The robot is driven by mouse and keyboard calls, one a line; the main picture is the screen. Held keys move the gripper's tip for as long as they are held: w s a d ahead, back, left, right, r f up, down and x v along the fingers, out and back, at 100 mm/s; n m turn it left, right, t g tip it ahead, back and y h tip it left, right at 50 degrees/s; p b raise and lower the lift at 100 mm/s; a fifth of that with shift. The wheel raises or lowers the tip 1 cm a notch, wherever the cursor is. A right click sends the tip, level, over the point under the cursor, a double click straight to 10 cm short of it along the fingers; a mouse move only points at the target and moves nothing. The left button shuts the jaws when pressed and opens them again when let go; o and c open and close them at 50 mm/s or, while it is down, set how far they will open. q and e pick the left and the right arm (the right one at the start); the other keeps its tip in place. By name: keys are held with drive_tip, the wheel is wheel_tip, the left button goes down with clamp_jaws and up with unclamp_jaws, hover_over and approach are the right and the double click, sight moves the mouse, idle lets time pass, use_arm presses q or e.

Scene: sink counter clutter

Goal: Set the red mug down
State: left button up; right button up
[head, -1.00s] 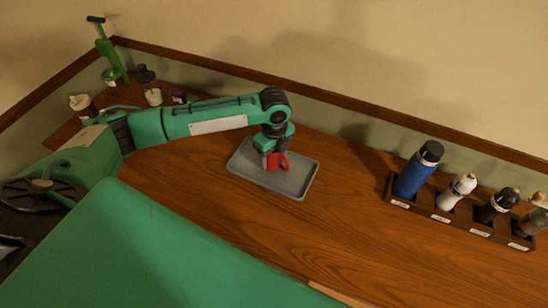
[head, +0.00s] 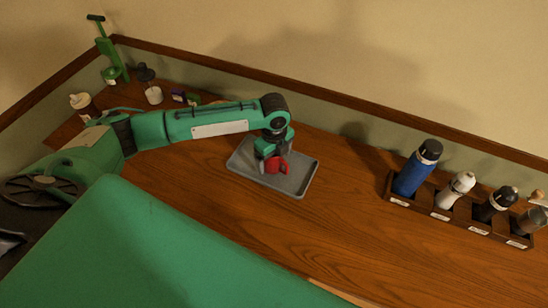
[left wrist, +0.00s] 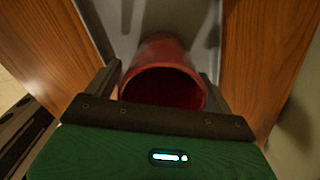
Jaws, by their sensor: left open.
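The red mug (head: 277,165) is at the middle of the grey tray (head: 298,187) in the head view. My left gripper (head: 268,157) is over the tray, pointing down at the mug and partly covering it. In the left wrist view the mug (left wrist: 162,85) shows its open mouth toward the camera, between the two spread fingers of the gripper (left wrist: 160,92). The jaws are open. Whether the mug's base is flat on the tray is hard to tell. My right gripper is not in view.
A wooden rack (head: 460,222) with a blue bottle (head: 416,172) and other bottles stands at the right. A white cup (head: 154,95) and small items are at the back left, near a green pump-like object (head: 107,55). The wooden counter (head: 240,220) in front of the tray is clear.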

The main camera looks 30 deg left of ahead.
use_arm(q)
wheel_tip(320, 180, up, 12)
drive_tip(key=b, duration=0.2)
drive_tip(key=shift+f, duration=0.1)
idle(0.5)
